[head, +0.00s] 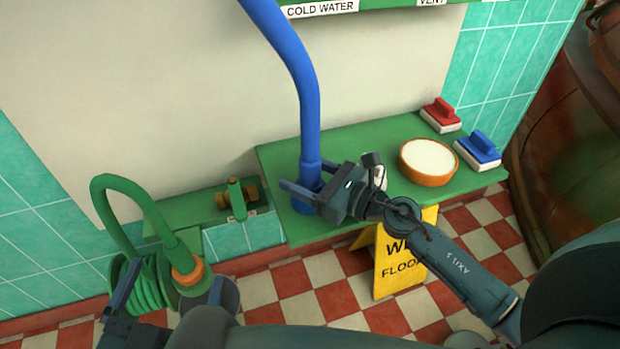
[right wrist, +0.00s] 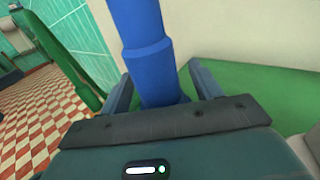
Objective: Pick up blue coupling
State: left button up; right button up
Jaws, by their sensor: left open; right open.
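The blue coupling (head: 310,172) is the thicker lower end of a blue hose (head: 290,50) that hangs down to the green shelf. My right gripper (head: 303,176) is open at the coupling, with its fingers on either side. In the right wrist view the blue coupling (right wrist: 148,65) stands between the two open fingers, with a gap at each side; its bottom end is hidden behind my gripper's palm. My left gripper (head: 174,280) is open at the lower left, its fingers on either side of the green hose's orange-ringed end.
A green shelf (head: 275,155) holds a tan bowl (head: 428,165), a red brush (head: 441,112) and a blue brush (head: 479,148). A green hose (head: 125,185) and a brass valve with a green handle (head: 237,198) are at left. A yellow floor sign (head: 395,270) stands below.

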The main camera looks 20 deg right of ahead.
jog(key=shift+w+a, duration=0.25)
jog(key=shift+w, duration=0.1)
jog(key=shift+c, duration=0.2)
jog(key=c, duration=1)
jog(key=shift+o, duration=0.2)
jog(key=shift+r, duration=0.1)
jog(key=shift+r, duration=0.25)
notch_tip(320, 180, up, 8)
jog(key=p, duration=0.7)
jog(key=shift+r, duration=0.15)
pick_arm(q)
jog(key=shift+s+a+r+n+g+y+p, duration=0.2)
jog(key=shift+s+a+r+n+g+y, duration=0.2)
jog(key=shift+a+n+g+y, duration=0.4)
jog(key=shift+s+a+r+n+g+y+p, duration=0.2)
jog(key=shift+s+a+r+n+g+y, duration=0.25)
jog(key=shift+g, duration=0.55)
pick_arm(e)
jog(key=shift+r, duration=0.6)
pick_arm(q)
jog(key=shift+w+d, duration=0.1)
jog(key=shift+w, duration=0.05)
